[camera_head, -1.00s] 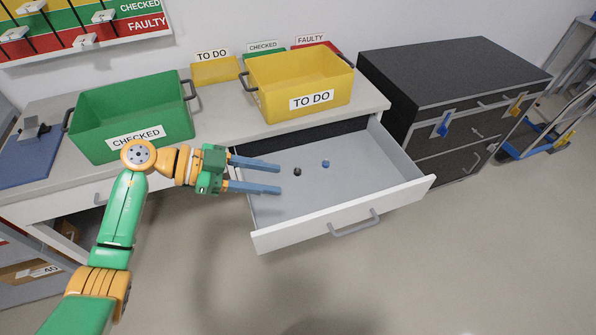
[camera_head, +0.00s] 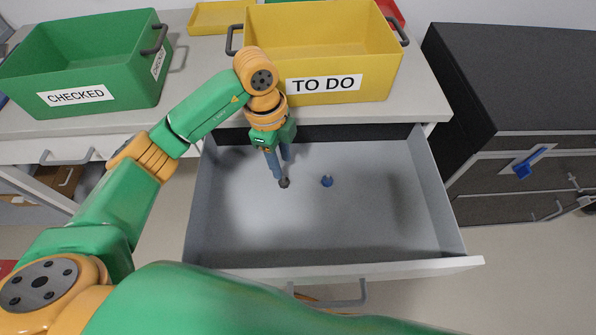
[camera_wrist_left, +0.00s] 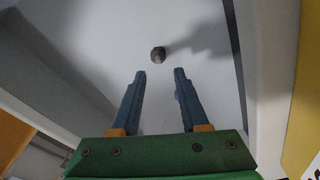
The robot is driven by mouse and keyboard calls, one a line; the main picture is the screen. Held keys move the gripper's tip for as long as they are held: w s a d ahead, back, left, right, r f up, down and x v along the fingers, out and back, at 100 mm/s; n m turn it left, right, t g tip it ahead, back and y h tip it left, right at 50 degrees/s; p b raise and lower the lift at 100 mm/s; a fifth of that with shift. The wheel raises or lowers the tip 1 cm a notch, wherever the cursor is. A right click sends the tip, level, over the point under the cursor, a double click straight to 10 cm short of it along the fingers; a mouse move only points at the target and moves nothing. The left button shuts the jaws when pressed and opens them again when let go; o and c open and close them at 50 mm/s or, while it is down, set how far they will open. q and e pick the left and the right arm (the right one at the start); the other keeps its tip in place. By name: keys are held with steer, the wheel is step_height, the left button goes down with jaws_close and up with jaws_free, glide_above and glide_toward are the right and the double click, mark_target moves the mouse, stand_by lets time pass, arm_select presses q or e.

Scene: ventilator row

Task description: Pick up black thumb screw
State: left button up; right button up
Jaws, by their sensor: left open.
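The black thumb screw (camera_head: 285,183) lies on the floor of the open drawer (camera_head: 330,225), left of the drawer's middle. My left gripper (camera_head: 281,170) points down into the drawer, its blue fingers close to the screw. In the left wrist view the thumb screw (camera_wrist_left: 158,54) appears as a dark round knob just beyond the tips of the open left gripper (camera_wrist_left: 160,73). The screw is not between the fingers there. My right gripper does not show.
The yellow TO DO box (camera_head: 370,60) and green CHECKED box (camera_head: 110,90) stand on the table behind. A black cabinet (camera_head: 530,75) stands to the right. The drawer's right side is clear.

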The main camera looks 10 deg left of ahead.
mark_target(284, 178)
arm_select(q)
steer(key=f, duration=0.4)
steer(key=shift+s+f, duration=0.2)
steer(key=shift+s, duration=0.1)
steer(key=shift+w+d+f, duration=0.1)
steer(key=shift+w+f, duration=0.1)
steer(key=shift+f, duration=0.15)
steer(key=shift+s+r, duration=0.1)
jaws_close()
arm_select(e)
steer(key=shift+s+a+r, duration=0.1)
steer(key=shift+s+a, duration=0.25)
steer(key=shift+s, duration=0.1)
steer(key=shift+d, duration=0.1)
